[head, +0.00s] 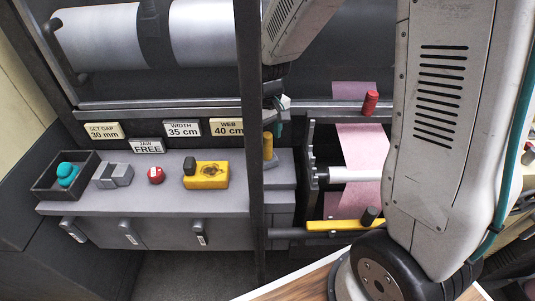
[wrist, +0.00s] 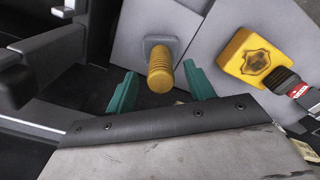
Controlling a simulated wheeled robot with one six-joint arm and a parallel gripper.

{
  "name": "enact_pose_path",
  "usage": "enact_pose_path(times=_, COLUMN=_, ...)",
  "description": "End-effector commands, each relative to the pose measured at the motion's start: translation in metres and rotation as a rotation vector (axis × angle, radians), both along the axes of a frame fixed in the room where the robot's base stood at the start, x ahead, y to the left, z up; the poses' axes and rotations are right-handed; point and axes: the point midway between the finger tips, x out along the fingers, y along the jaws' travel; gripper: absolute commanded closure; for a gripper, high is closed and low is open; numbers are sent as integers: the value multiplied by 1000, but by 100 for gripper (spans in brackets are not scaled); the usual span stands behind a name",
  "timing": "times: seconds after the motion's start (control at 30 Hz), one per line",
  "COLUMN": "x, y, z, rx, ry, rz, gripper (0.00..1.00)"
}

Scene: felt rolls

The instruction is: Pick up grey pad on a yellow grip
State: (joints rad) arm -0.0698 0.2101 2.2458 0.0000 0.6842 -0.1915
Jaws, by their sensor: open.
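The grey pad on a yellow grip shows in the wrist view as a ribbed yellow handle (wrist: 161,74) with a small grey pad (wrist: 160,42) at its far end. In the head view the yellow grip (head: 267,146) stands on the grey cabinet, just right of a dark post that partly hides it. My gripper (wrist: 159,72) is open, its teal fingers on either side of the yellow grip in the wrist picture. I see no contact, and how deep the fingers sit is unclear. In the head view my gripper (head: 278,119) is just above the grip, mostly hidden.
On the cabinet are a yellow block with a dark knob (head: 207,175), a red button (head: 155,175), a grey switch (head: 114,175) and a dark tray (head: 46,187) with a teal knob. The dark post (head: 251,200) stands close. Pink web (head: 364,150) runs at right.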

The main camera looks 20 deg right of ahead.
Motion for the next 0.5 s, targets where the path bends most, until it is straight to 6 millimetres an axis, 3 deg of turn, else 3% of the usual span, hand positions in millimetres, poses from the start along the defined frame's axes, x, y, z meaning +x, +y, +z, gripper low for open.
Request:
enact_pose_path(times=0.2, x=0, y=1, z=-33, rx=0, ry=4, rz=0, gripper=46)
enact_pose_path(times=0.5, x=1, y=1, z=-39, rx=0, ry=1, rz=0, gripper=46)
